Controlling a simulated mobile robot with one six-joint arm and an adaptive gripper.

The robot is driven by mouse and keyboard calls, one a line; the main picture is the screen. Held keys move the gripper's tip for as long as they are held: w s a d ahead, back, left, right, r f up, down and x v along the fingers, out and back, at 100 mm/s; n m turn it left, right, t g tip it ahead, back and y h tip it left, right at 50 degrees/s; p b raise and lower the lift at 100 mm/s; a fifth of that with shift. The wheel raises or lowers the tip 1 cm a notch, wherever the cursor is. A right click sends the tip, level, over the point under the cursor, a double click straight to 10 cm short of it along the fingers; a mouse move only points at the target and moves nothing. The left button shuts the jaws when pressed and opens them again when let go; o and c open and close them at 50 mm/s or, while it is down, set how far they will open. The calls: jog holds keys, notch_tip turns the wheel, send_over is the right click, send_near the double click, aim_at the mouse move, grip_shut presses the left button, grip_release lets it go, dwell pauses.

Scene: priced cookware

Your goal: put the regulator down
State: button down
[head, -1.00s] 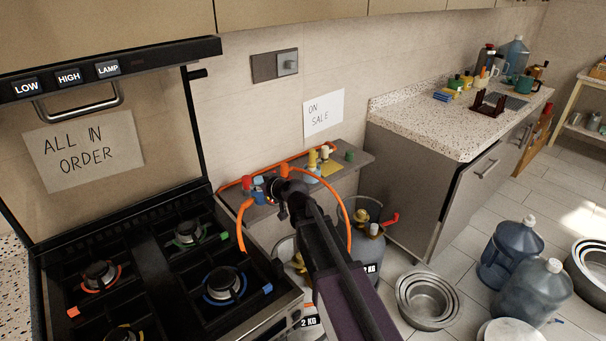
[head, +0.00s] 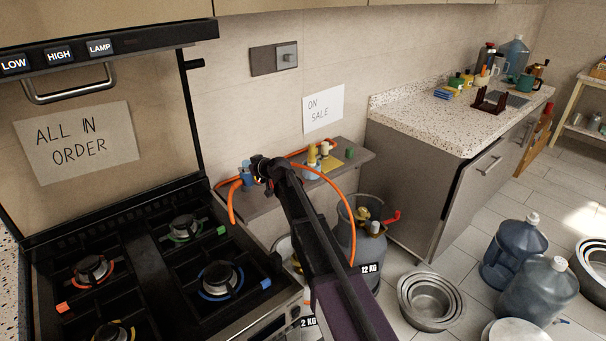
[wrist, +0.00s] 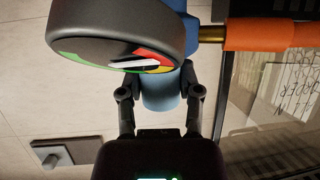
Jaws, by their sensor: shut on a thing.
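The regulator has a blue body (wrist: 163,95) and a round dark gauge (wrist: 120,45) with a green, yellow and red dial, seen large in the wrist view. A brass stem joins it to an orange hose (wrist: 262,33). My gripper (wrist: 158,100) is shut on the blue body, one finger on each side. In the head view my gripper (head: 262,168) is over the left part of the small grey shelf (head: 262,203), and the regulator (head: 247,177) shows small and partly hidden at its tip. I cannot tell whether it touches the shelf.
Yellow and blue items (head: 313,160) and a green one (head: 350,153) stand further right on the shelf. The black stove (head: 150,265) is at the left. A grey gas cylinder (head: 362,245) labelled 12 KG stands below. An orange hose (head: 340,200) arcs toward it.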

aim_at(248, 180)
jog(key=shift+w+a+f, duration=0.15)
jog(key=shift+w, duration=0.3)
jog(key=shift+w+a+f, duration=0.1)
jog(key=shift+w+a, duration=0.05)
jog(key=shift+w, duration=0.25)
jog(key=shift+f, duration=0.1)
notch_tip(248, 180, down, 6)
jog(key=b, duration=0.6)
jog(key=shift+f+b, duration=1.95)
jog(key=shift+b, duration=0.2)
jog(key=shift+f, duration=0.15)
jog(key=shift+c, duration=1.4)
grip_release()
jog(key=shift+r, duration=0.25)
